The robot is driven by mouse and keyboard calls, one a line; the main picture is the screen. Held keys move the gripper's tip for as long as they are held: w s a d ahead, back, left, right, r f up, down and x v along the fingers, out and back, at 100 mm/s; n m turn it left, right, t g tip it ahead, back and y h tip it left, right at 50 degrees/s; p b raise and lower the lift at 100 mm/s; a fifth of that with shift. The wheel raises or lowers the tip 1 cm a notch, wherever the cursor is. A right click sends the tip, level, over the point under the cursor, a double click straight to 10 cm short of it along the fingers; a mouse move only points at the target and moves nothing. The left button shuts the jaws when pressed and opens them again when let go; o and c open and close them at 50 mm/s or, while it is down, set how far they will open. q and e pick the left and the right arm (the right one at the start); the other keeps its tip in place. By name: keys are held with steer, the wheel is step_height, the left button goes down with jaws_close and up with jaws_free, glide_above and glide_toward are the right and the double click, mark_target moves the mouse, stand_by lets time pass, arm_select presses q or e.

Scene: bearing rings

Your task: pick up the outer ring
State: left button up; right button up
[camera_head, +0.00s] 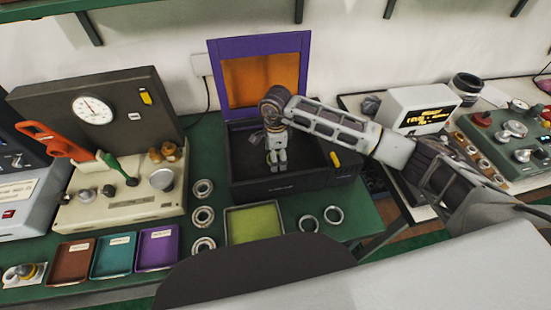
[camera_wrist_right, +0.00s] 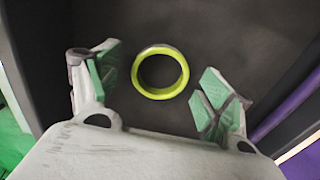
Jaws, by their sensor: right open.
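The outer ring shows in the right wrist view as a yellow-green ring (camera_wrist_right: 160,95) lying flat on the dark floor of the open black box (camera_head: 285,188). My right gripper (camera_head: 276,166) reaches down into this box. In the wrist view its two green-padded fingers (camera_wrist_right: 160,80) are open, one on each side of the ring in the picture and apart from it. Nothing is between the pads in grip. In the head view I cannot make out the ring inside the box. My left gripper is not in view.
The box's raised purple lid with an orange window (camera_head: 262,80) stands behind my gripper. Box walls surround it. A green-lined tray (camera_head: 254,224), several loose metal rings (camera_head: 203,216) and a gauge machine (camera_head: 125,205) are nearby on the green bench.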

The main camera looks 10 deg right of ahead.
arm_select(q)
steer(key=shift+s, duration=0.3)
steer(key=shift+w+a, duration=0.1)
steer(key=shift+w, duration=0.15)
arm_select(e)
steer(key=shift+c, duration=0.6)
steer(key=c, duration=1.1)
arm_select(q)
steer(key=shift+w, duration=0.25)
arm_select(e)
steer(key=shift+r, duration=0.1)
